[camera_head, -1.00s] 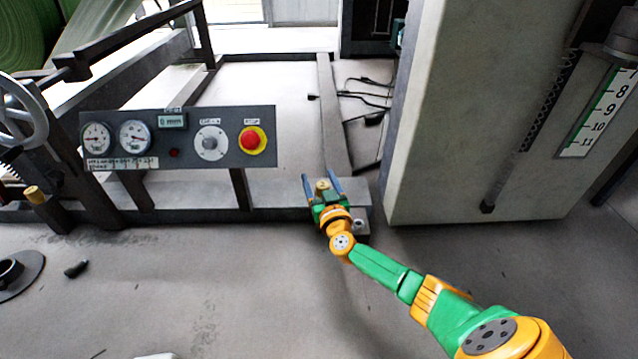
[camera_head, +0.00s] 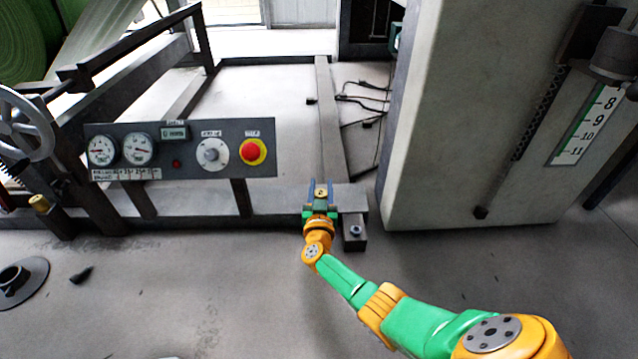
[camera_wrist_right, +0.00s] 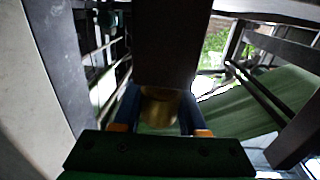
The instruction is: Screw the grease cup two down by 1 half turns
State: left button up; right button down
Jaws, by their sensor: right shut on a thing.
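A brass grease cup (camera_head: 321,191) sits at the right end of the machine's low frame rail. My right gripper (camera_head: 321,188) is shut on it, with a blue finger on each side. In the right wrist view the same brass cup (camera_wrist_right: 160,108) shows between the fingers of my right gripper (camera_wrist_right: 160,115), under a dark beam. Another brass cup (camera_head: 39,203) stands on the frame at the far left, apart from my gripper. No number shows on either cup. My left gripper is not in view.
A control panel (camera_head: 182,150) with gauges and a red stop button (camera_head: 253,151) stands left of my right gripper. A large pale column (camera_head: 480,120) rises to the right. Cables (camera_head: 362,100) lie on the floor behind. The front floor is mostly clear.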

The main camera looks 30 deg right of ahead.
jog(key=m+g+h+b, duration=0.1)
jog(key=m+g+h, duration=0.1)
jog(key=g+h+b, duration=0.1)
jog(key=shift+s+d+f+m+b, duration=0.2)
jog(key=shift+d+f+m+b, duration=0.1)
jog(key=shift+m, duration=0.1)
jog(key=shift+s+d+r+m+g+h+b, duration=0.1)
jog(key=shift+s+r+m+g+h+b, duration=0.15)
jog(key=shift+m+g+h+b, duration=0.55)
jog(key=shift+r, duration=0.1)
jog(key=shift+c, duration=2.3)
grip_release()
